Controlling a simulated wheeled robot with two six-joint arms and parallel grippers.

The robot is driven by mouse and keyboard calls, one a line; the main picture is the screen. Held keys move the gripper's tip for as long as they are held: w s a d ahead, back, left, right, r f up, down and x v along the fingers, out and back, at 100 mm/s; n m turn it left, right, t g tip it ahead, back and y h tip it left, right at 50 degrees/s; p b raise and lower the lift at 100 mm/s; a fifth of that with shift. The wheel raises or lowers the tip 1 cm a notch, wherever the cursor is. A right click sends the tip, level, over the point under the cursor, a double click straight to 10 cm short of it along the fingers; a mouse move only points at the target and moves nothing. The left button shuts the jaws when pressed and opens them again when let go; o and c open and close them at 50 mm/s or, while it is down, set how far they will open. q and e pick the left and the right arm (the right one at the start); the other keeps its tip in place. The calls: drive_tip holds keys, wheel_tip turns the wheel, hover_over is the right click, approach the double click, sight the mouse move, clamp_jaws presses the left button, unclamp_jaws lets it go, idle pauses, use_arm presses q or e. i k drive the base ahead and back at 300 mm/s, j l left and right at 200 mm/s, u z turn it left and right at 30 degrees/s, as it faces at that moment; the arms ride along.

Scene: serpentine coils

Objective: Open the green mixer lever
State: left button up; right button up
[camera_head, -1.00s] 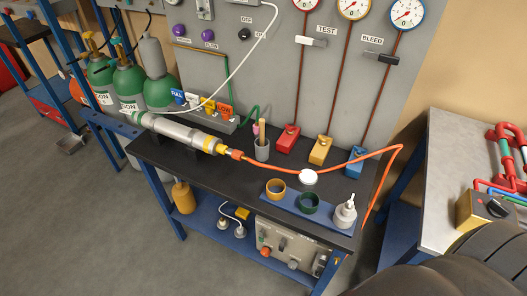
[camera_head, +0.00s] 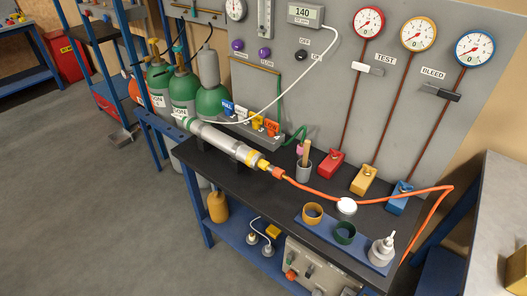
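I cannot make out a green lever for certain in the head view. The details of any levers there are too small to tell. Neither of my grippers is in view.
Green gas cylinders (camera_head: 184,92) stand left of the black bench (camera_head: 226,175). A silver tube (camera_head: 212,136) with an orange hose (camera_head: 395,199) lies along it. Red, yellow and blue blocks (camera_head: 363,181) sit below the gauges. Grey floor (camera_head: 80,200) is clear at left.

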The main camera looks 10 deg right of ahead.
sight(288, 262)
drive_tip(key=z, duration=0.7)
